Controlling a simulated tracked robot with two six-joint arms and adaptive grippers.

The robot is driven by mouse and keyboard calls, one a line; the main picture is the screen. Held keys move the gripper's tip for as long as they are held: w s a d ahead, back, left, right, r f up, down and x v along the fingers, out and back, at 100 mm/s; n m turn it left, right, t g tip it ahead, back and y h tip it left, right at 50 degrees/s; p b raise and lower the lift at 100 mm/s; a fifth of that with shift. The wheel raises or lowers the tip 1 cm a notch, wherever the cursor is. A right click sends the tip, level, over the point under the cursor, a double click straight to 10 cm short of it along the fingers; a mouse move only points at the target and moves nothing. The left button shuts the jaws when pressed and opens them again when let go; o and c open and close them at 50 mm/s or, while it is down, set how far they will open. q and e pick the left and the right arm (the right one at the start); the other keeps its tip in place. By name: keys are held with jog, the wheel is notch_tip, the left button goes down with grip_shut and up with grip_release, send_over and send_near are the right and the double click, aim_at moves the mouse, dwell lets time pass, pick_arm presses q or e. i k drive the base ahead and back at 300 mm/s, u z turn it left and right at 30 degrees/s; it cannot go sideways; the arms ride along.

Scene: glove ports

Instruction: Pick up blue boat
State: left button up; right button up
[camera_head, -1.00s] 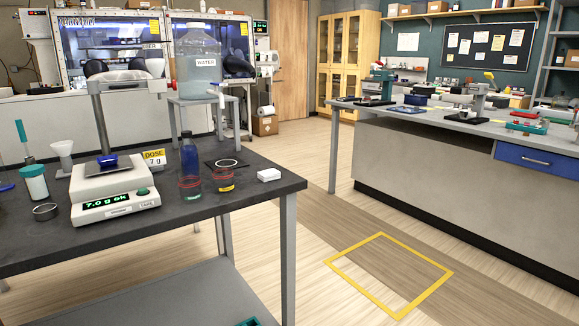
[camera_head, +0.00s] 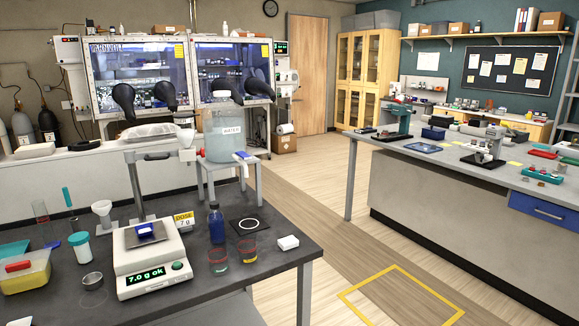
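The blue boat (camera_head: 146,231) is a small blue dish sitting on the pan of the white scale (camera_head: 150,262). The scale stands on the dark table at the left and its green display reads "7.0 g ok". Something pale seems to lie in the boat, but it is too small to tell. Neither of my grippers is in view.
A white funnel (camera_head: 103,209), a white jar with a green lid (camera_head: 80,248) and a metal ring (camera_head: 92,281) are left of the scale. A blue bottle (camera_head: 216,226), two small glasses and a white block (camera_head: 288,242) are right. A grey stand (camera_head: 135,185) rises behind.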

aim_at(145, 229)
jog(key=z, duration=1.8)
jog(key=i, duration=0.1)
jog(key=u, duration=3.15)
